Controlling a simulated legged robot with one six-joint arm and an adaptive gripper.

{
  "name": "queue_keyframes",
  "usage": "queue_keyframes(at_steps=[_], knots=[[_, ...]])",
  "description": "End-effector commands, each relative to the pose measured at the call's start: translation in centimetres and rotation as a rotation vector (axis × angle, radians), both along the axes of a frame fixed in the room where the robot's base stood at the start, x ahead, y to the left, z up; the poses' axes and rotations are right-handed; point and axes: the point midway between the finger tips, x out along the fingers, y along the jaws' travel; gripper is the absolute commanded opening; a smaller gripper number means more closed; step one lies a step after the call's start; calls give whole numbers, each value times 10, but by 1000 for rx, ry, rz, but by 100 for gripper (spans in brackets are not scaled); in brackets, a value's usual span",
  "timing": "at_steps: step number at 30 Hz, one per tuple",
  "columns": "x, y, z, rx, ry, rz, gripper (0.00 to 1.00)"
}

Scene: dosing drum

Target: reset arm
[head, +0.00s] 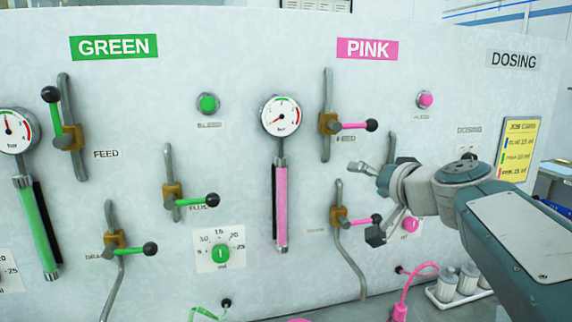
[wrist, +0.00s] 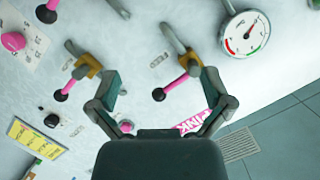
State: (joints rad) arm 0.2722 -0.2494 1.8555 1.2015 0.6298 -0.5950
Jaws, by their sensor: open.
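My gripper (head: 370,203) is open and empty in front of the pink side of the panel, at the right in the head view. In the wrist view its two fingers (wrist: 160,88) are spread apart with only the panel beyond them. The pink feed valve lever (head: 352,126) is horizontal, its black ball to the right; it also shows in the wrist view (wrist: 176,86). The lower pink valve lever (head: 358,221) lies near the lower finger. My gripper partly hides another pink valve and the pink dial (head: 410,225). Contact with the panel cannot be told.
The pink gauge (head: 282,116) and pink tube (head: 281,205) are left of my gripper. Green valves, a green dial (head: 220,253) and a green tube (head: 37,230) fill the left. A yellow job card (head: 519,150) hangs right. White bottles (head: 457,281) stand low right.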

Motion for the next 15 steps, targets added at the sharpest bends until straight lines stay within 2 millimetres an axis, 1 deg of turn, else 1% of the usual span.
queue_keyframes(at_steps=[1,5,6,11,15], knots=[[-15,12,-14,-33,42,29,100],[-50,33,-54,-122,161,85,100],[-62,39,-66,-151,198,100,100],[-110,51,-117,-271,341,144,100],[-153,51,-160,-388,463,164,100]])
